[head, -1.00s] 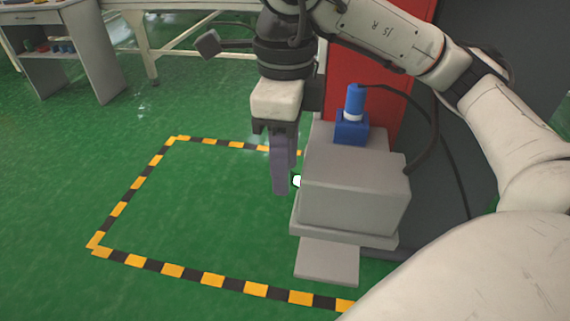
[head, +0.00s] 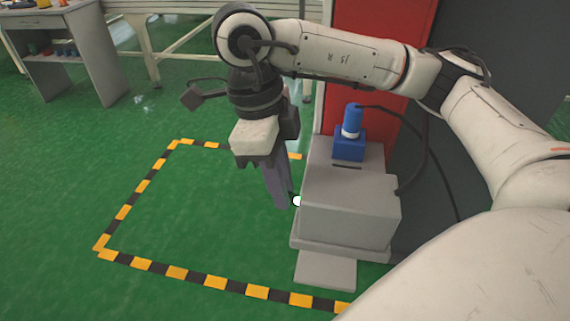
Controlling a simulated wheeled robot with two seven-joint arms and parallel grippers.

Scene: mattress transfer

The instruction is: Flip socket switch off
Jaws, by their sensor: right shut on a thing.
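A grey box (head: 345,215) stands on the floor right of centre. A small white knob (head: 297,201) sticks out from its left side; it looks like the switch. A blue socket (head: 349,146) with a blue plug (head: 353,120) and a dark cable stands on the box's rear part. My right gripper (head: 280,205) points down, tilted, at the left side of the box. Its fingers are shut at the knob, which shows just right of the fingertips; the contact itself is partly hidden. My left gripper is out of view.
A red panel (head: 372,60) and a dark grey panel stand behind the box. Yellow and black floor tape (head: 175,272) outlines an area of clear green floor left of the box. A grey table (head: 75,55) stands at the far left.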

